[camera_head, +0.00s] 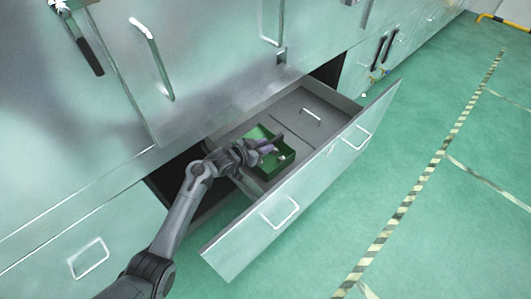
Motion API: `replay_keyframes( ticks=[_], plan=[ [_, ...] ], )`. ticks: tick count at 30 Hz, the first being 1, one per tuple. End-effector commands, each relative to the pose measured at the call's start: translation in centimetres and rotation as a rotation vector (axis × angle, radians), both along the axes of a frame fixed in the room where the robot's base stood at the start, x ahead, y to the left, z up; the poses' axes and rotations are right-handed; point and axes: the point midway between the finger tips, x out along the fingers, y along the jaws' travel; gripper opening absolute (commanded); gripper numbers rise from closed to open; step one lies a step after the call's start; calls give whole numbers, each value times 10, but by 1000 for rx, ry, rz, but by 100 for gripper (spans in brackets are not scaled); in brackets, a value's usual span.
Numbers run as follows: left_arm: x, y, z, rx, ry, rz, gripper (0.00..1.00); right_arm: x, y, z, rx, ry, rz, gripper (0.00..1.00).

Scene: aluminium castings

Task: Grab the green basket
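The green basket (284,165) is a small open box inside a pulled-out metal drawer (240,236), left of the drawer's middle. My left gripper (266,150) is over the basket, at its left side. I cannot tell whether the fingers touch the basket or are open or shut. Small purple and pale items (281,157) lie in or at the basket near the fingers; they are too small to make out. My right gripper does not show.
The drawer's tall front panel, with two handles (280,211), stands between the basket and the open green floor (460,240). A silver handle (311,117) lies in the drawer's far part. Metal cabinets (90,120) rise behind. Striped tape (420,185) marks the floor.

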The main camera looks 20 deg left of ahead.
Motion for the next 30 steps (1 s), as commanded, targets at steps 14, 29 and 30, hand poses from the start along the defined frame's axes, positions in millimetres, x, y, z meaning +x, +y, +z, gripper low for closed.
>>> replay_keyframes(
  ticks=[14,29,30],
  plan=[
    [0,0,0,0,0,0,0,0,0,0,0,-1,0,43],
    [0,0,0,0,0,0,0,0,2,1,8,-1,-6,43],
    [0,0,0,0,0,0,0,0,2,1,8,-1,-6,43]
  ],
)
